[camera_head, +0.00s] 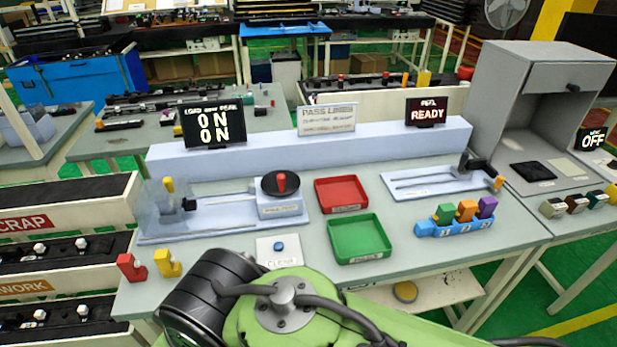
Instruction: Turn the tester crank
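A tester with a black round crank disc (270,190) and a red knob (281,182) stands at the left middle of the bench. The disc sits on a pale blue block (283,208) at the right end of the tester's rail. A black clamp-like part (188,204) and a yellow piece (168,184) are at the rail's left end, behind a clear guard. My green and black arm covers the bottom middle of the view. My gripper is not in view, so its state and contents do not show.
A red tray (341,193) and a green tray (359,237) lie right of the crank. A white plate with a blue button (279,246) is in front of it. Signs stand behind on a ledge (270,152). A blue holder with colored clips (455,228) is farther right.

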